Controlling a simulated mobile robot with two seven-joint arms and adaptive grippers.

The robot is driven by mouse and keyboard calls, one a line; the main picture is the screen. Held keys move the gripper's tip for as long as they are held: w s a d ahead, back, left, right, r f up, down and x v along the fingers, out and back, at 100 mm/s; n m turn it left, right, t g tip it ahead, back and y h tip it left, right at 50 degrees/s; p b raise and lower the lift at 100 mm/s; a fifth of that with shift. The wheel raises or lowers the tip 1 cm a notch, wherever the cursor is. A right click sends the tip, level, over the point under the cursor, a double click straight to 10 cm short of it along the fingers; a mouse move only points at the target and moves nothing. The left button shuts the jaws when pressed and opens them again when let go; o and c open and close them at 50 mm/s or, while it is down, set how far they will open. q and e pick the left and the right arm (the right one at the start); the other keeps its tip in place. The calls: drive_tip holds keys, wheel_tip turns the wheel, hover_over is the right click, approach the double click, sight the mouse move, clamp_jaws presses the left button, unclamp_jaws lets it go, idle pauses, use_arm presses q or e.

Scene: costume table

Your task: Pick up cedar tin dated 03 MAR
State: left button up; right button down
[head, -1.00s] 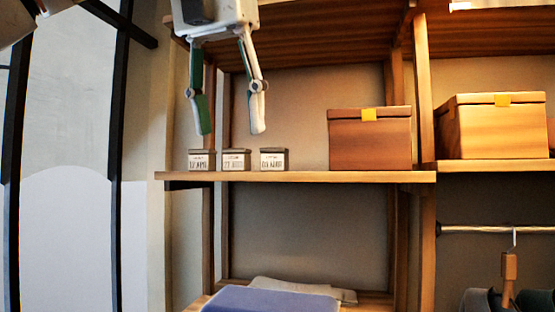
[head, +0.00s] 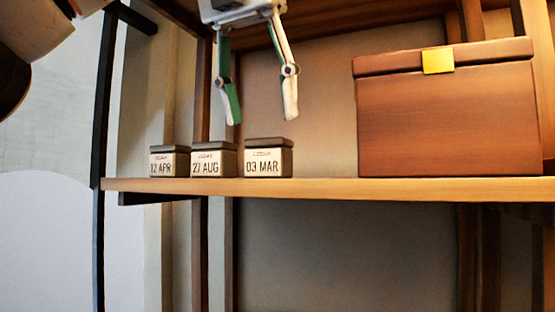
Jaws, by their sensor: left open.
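Three small tins with dark lids and pale date labels stand in a row on the wooden shelf (head: 330,189). The tin dated 03 MAR (head: 268,158) is the rightmost of them. The tin dated 27 AUG (head: 214,160) is in the middle and the tin dated 12 APR (head: 169,161) is at the left. My left gripper (head: 262,116) hangs fingers down from the top of the view, open and empty. In the picture its fingertips are a little above the 27 AUG and 03 MAR tins, not seen touching either. My right gripper is not in view.
A large brown box (head: 447,118) with a yellow tag (head: 438,60) stands on the shelf to the right, with a clear stretch of shelf between it and the 03 MAR tin. Wooden uprights stand behind the tins. A pale wall (head: 50,130) is at the left.

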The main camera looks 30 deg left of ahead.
sight(270, 147)
use_arm(q)
drive_tip(key=shift+x, duration=0.85)
drive_tip(key=x, duration=0.2)
drive_tip(key=w+x, duration=0.1)
drive_tip(key=x, duration=0.2)
drive_tip(key=shift+r, duration=0.1)
drive_tip(key=shift+s, duration=0.1)
drive_tip(key=c, duration=0.9)
